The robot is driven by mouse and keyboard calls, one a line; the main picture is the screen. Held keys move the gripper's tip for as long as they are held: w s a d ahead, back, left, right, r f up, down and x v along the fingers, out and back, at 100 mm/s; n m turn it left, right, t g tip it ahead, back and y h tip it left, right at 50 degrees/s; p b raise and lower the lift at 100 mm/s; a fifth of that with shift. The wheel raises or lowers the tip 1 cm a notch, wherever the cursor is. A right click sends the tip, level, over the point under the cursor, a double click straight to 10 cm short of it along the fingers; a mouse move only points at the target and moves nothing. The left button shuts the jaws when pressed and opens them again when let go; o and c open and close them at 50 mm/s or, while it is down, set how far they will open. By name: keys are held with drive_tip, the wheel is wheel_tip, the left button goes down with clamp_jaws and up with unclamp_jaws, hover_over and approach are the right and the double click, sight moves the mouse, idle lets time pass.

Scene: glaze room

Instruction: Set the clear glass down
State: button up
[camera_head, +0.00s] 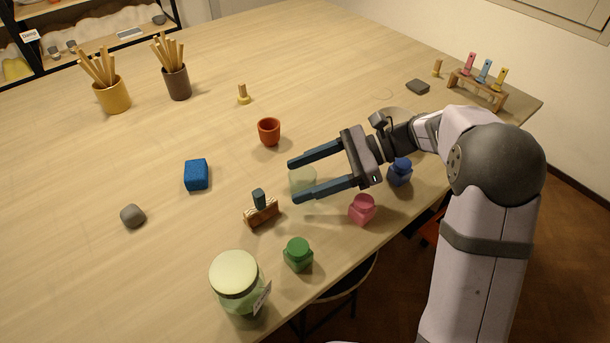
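The clear glass (302,180) is a faint, see-through, slightly greenish cup near the middle of the view. It appears upright. My gripper (293,180) reaches in from the right with its two dark blue-grey fingers spread apart, one on the far side of the glass and one on the near side. The near finger covers the lower part of the glass. I cannot tell whether the fingers press on it, or whether its base touches the wooden table (120,280).
A red-orange cup (269,132) stands behind the glass. A blue block (196,175) lies left.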

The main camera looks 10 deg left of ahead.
drive_tip(key=shift+r, duration=0.1)
drive_tip(key=shift+r+p, duration=0.15)
drive_tip(key=shift+p, duration=0.2)
drive_tip(key=shift+w+d+b, duration=0.15)
drive_tip(key=shift+d+b, duration=0.15)
drive_tip(key=shift+d, duration=0.05)
drive_tip(key=b+v, duration=0.2)
drive_tip(key=v, duration=0.9)
drive_tip(key=shift+d, duration=0.15)
